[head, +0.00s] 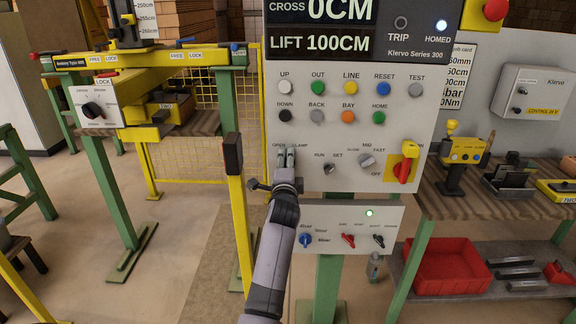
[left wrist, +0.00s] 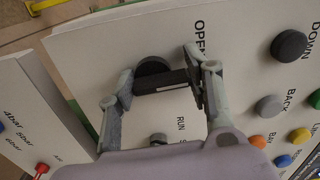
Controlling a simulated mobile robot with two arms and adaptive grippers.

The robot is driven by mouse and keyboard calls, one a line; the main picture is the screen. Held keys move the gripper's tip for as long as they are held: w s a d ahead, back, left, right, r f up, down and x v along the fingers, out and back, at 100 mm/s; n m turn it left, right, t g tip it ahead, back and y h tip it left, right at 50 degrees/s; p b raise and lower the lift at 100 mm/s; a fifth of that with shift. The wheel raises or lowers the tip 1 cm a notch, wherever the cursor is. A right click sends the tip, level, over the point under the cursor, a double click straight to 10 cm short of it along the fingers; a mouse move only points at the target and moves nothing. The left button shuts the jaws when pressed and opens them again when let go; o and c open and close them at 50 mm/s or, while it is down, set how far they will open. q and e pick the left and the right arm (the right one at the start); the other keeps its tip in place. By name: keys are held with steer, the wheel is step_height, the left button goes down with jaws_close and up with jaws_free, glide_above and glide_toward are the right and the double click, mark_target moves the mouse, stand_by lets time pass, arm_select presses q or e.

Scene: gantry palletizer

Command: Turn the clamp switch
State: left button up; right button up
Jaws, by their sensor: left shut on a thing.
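The clamp switch, a black knob with a bar-shaped handle (left wrist: 160,82) on a round black base, shows in the left wrist view, with the word OPEN beside it. My left gripper (head: 286,158) is at the grey panel (head: 318,215), just below the OPEN and CLAMP labels, and covers the switch in the head view. In the left wrist view its two grey fingers sit at either end of the handle, shut on it. My right gripper is in neither view.
Right of the gripper are the RUN/SET knob (head: 329,169), the speed knob (head: 366,160) and a red rotary switch (head: 404,171) on yellow. Push buttons sit above. A lower box with small knobs (head: 348,240) is below. A yellow post (head: 240,230) stands close on the left.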

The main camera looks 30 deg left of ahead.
arm_select(q)
steer(key=n, duration=0.4)
steer(key=n+b, duration=0.1)
steer(key=n, duration=0.2)
steer(key=shift+s+a+f, duration=0.15)
steer(key=shift+f, duration=0.15)
steer(key=shift+n, duration=0.3)
steer(key=o, duration=1.2)
steer(key=shift+c, duration=0.2)
